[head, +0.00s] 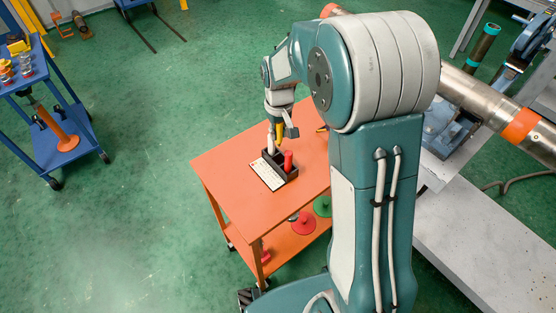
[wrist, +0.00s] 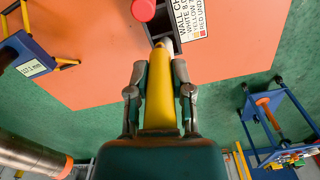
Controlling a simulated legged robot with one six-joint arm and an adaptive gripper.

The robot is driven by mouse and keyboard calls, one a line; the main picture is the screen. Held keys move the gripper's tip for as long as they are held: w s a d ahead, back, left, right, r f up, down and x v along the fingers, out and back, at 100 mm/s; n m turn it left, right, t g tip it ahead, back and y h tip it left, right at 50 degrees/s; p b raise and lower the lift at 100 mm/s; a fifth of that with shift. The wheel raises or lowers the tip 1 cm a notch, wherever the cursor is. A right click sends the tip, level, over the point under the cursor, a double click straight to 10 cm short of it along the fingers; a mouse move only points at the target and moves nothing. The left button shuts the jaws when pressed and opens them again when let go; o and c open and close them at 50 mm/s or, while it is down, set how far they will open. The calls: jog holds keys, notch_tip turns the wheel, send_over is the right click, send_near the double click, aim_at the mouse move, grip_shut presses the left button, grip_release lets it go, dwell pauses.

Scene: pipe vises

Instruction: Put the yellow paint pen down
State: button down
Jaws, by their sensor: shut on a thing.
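My gripper (head: 281,127) is shut on the yellow paint pen (wrist: 160,95), which lies lengthwise between the two fingers in the wrist view. In the head view the yellow pen (head: 279,131) points down at the black pen holder (head: 291,174) on the orange cart. Whether its lower end is inside a slot is hidden. A red pen (head: 288,159) stands upright in the holder, and its red top shows in the wrist view (wrist: 143,9). A white pen (head: 270,139) stands beside the yellow one. A printed card (head: 266,174) lies against the holder.
The orange cart top (head: 230,165) is clear to the left of the holder. A blue-framed gauge marked 117.1 mm (wrist: 28,60) lies at its edge in the wrist view. Red and green discs (head: 303,224) sit on the lower shelf. A blue cart (head: 60,130) stands left; a large pipe (head: 480,92) right.

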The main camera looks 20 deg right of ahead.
aim_at(280, 141)
notch_tip(280, 141, down, 5)
jog(key=shift+d+r, duration=0.1)
jog(key=shift+d, duration=0.05)
jog(key=shift+f, duration=2.2)
jog(key=c, duration=0.5)
grip_release()
jog(key=shift+f, duration=0.1)
